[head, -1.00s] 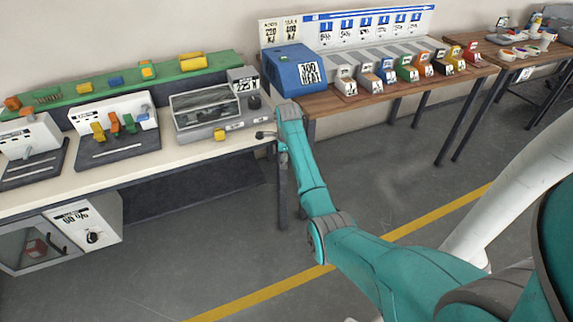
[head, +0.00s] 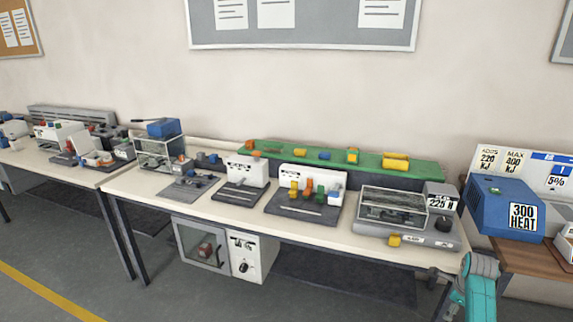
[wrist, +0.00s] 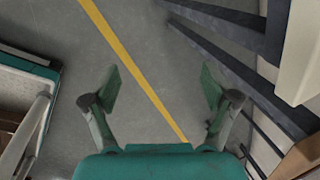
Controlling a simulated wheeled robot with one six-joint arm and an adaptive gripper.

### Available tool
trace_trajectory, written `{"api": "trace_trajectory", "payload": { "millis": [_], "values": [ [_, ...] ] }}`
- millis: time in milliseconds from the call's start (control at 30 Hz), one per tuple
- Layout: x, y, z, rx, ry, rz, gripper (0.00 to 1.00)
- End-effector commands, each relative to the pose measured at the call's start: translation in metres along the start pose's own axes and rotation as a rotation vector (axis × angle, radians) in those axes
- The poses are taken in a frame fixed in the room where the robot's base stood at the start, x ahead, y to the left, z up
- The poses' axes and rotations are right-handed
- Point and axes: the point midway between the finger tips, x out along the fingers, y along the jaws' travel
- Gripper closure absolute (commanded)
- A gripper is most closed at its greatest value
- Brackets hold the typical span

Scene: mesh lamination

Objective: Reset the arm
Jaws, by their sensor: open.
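My arm (head: 476,290) shows at the lower right of the head view, in front of the bench's right end. My gripper (wrist: 162,92) shows in the wrist view. Its two green fingers are spread wide with nothing between them. Grey floor and a yellow floor line (wrist: 125,60) lie below it. In the head view the fingers cannot be made out clearly.
A long cream bench (head: 150,188) carries several machines and a green board (head: 330,159). A blue box marked 300 HEAT (head: 495,205) stands at the right on a wooden table (head: 535,262). Dark table legs (wrist: 225,50) are close at the upper right of the wrist view.

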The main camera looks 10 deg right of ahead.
Motion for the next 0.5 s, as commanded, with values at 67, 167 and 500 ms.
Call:
{"api": "trace_trajectory", "payload": {
  "millis": [67,167,500],
  "values": [
    [0.008,0.010,0.004,-0.025,-0.004,-0.005,0.14],
    [0.025,0.032,0.011,-0.090,-0.014,-0.029,0.14],
    [0.086,0.152,0.042,-0.457,-0.060,-0.185,0.14]
  ]
}}
